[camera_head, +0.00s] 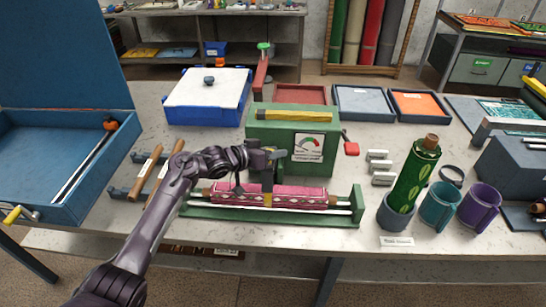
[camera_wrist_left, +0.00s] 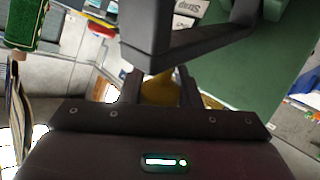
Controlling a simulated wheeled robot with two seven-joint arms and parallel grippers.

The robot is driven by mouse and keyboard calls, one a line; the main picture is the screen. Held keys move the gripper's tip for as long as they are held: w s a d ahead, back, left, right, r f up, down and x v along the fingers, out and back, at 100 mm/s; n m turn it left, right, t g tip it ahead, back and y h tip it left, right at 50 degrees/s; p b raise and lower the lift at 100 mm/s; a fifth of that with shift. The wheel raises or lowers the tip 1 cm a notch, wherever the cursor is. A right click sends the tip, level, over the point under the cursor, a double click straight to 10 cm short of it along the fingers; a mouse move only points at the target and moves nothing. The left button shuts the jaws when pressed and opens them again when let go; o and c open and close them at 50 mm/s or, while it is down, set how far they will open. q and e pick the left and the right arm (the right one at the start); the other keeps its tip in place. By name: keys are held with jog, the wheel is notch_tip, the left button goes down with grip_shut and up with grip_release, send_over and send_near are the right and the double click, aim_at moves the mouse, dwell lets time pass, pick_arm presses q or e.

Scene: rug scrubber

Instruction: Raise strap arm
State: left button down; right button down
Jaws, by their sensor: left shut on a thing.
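A green machine box (camera_head: 258,133) with a dial gauge stands at the middle of the table. In front of it a rolled pink patterned rug (camera_head: 300,199) lies in a green cradle (camera_head: 230,215). A dark strap arm with a yellow part (camera_head: 267,186) stands between the box and the roll. My left gripper (camera_head: 264,163) is at this arm, above the roll. In the left wrist view its fingers (camera_wrist_left: 160,90) are shut on a yellow-brown piece (camera_wrist_left: 158,86), below a dark bar (camera_wrist_left: 147,40). The gripper hides part of the strap arm. My right gripper is out of view.
A red-knobbed lever (camera_head: 351,146) sticks out at the box's right. Right of the cradle stand cups, one blue-grey (camera_head: 395,218) holding a green patterned roll (camera_head: 414,178). A blue open case (camera_head: 60,160) is at left, with wooden-handled tools (camera_head: 165,174) beside it.

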pick_arm(q)
jog(key=shift+w+r, duration=0.3)
jog(key=shift+w, duration=0.2)
jog(key=shift+w+r, duration=0.3)
jog(key=shift+w, duration=0.2)
jog(key=c, duration=1.4)
grip_release()
jog(key=shift+c, duration=0.2)
jog(key=o, duration=0.4)
jog(key=shift+f, duration=0.15)
jog(key=shift+c, duration=0.2)
jog(key=b+v, duration=0.2)
jog(key=v, duration=0.5)
jog(key=shift+s+a, duration=0.25)
jog(key=shift+a, duration=0.05)
